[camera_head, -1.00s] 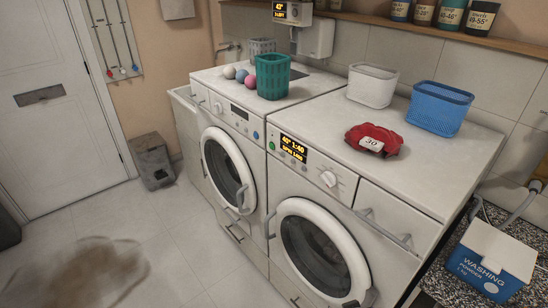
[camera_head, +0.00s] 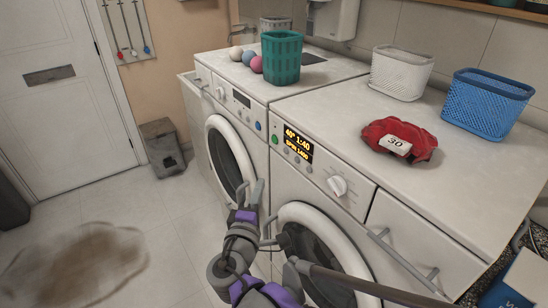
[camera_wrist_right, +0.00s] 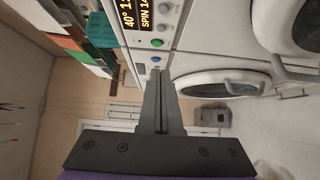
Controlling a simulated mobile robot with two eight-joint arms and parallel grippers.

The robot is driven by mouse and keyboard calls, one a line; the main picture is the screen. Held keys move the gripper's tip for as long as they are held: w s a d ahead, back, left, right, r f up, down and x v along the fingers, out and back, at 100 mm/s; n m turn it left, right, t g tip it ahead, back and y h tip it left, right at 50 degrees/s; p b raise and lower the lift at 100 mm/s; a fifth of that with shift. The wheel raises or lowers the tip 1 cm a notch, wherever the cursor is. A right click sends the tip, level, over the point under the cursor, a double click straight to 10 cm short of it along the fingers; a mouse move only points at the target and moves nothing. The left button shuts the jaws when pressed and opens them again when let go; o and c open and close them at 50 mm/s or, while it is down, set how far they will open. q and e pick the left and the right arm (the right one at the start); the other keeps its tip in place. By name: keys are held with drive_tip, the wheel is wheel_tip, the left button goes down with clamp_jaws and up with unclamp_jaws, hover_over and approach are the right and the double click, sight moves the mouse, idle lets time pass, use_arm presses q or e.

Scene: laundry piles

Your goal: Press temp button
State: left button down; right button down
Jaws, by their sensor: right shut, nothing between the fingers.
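The right washing machine's front panel has a lit display (camera_head: 298,144) reading 40° 1:40 and SPIN 1400. My right gripper (camera_head: 258,188) is shut and empty, in front of the machines and below the panel. In the right wrist view its fingers (camera_wrist_right: 158,74) point toward a blue button (camera_wrist_right: 156,59) and the green button (camera_wrist_right: 157,43), apparently without touching.
The round door (camera_head: 318,250) and a bar handle (camera_head: 408,262) stick out of the right machine's front. The left machine (camera_head: 232,150) stands beside it. A red cloth (camera_head: 400,140) tagged 30 and blue (camera_head: 487,103) and white (camera_head: 401,72) baskets sit on top.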

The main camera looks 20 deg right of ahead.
drive_tip(key=shift+s, duration=0.1)
approach(285, 151)
drive_tip(key=w+a, duration=0.2)
drive_tip(key=w, duration=0.3)
drive_tip(key=shift+w+d, duration=0.25)
drive_tip(key=shift+d, duration=0.4)
drive_tip(key=shift+w+d, duration=0.25)
drive_tip(key=shift+d, duration=0.45)
drive_tip(key=shift+w+d, duration=0.25)
drive_tip(key=shift+d, duration=0.4)
drive_tip(key=shift+w+d+r+p, duration=0.1)
drive_tip(key=shift+d+p, duration=0.05)
drive_tip(key=shift+d, duration=0.25)
drive_tip(key=shift+w+d+r+p, duration=0.1)
drive_tip(key=shift+d+p, duration=0.05)
drive_tip(key=shift+d, duration=0.2)
drive_tip(key=shift+a+f, duration=0.1)
